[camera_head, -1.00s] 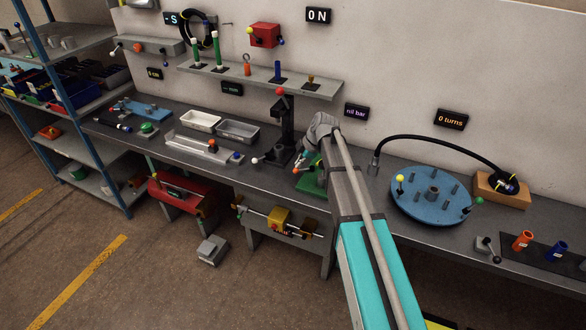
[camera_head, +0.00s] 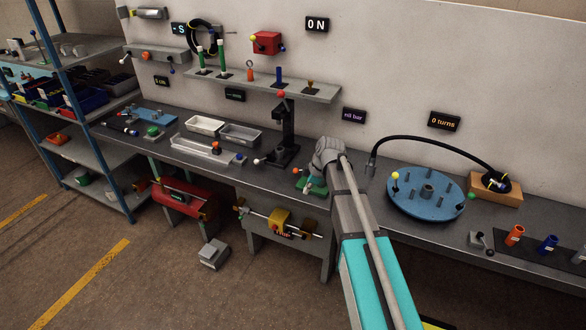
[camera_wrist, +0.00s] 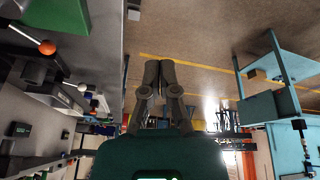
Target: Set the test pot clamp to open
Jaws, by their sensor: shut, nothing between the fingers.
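My gripper (camera_wrist: 160,72) shows in the wrist view with its two fingers together and nothing between them. In the head view my arm's wrist end hides the fingers. Beside and partly behind it, on the bench, stands a fixture with a green base (camera_head: 312,187) and a small lever with an orange ball end (camera_head: 298,172). I cannot tell for sure that this is the test pot, or how its clamp stands. In the wrist view, a green block (camera_wrist: 55,14) and an orange ball on a pale rod (camera_wrist: 47,47) lie left of the fingers, apart from them.
A black upright press (camera_head: 285,135) stands left of my arm. A blue round plate with pegs (camera_head: 425,196) and a black hose (camera_head: 430,138) lie to the right. A "nil bar" display (camera_head: 354,115) is on the wall behind.

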